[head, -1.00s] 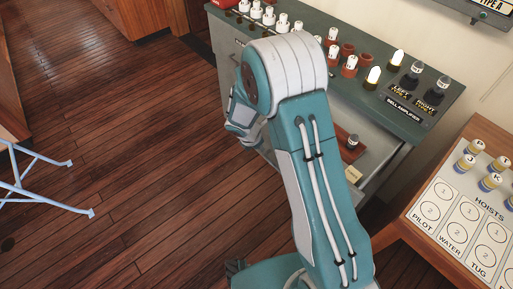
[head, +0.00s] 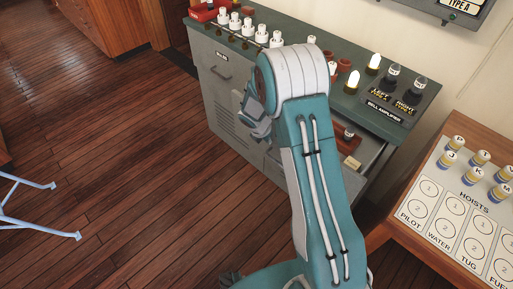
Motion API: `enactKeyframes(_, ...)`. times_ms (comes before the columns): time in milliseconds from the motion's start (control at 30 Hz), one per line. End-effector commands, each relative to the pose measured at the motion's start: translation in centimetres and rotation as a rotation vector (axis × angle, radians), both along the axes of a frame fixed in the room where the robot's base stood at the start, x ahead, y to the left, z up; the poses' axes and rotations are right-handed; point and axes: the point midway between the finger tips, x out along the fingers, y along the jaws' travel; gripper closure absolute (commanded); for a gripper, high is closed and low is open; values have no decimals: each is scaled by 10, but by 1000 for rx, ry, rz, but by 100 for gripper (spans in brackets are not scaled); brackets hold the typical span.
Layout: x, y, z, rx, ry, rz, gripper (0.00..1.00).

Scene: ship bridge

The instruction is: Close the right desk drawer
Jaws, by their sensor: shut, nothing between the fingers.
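The grey desk (head: 222,105) with a green top stands ahead of me. Its right drawer (head: 367,148) is pulled out. Part of its inside shows to the right of my arm, with a dark knob (head: 348,134) and a small cream block (head: 352,162) in it. My arm hides much of the drawer and its front. My gripper (head: 259,130) is shut and empty, pointing down in front of the desk, left of the visible part of the drawer. I cannot tell whether it touches the drawer front.
White-topped bulbs and dark knobs (head: 410,85) line the desk top. A wooden console with a white hoists panel (head: 465,215) stands close on the right. A pale blue metal frame (head: 35,185) is at the left. The wooden floor (head: 150,150) between is clear.

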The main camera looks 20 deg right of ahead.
Motion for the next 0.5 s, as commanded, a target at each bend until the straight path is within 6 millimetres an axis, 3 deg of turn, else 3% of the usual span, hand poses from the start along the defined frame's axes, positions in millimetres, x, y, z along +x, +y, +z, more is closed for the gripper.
enactKeyframes(200, 20, -35, 0, 0, -1, -5, 100)
enactKeyframes(500, 38, -66, 0, 0, 0, -3, 100)
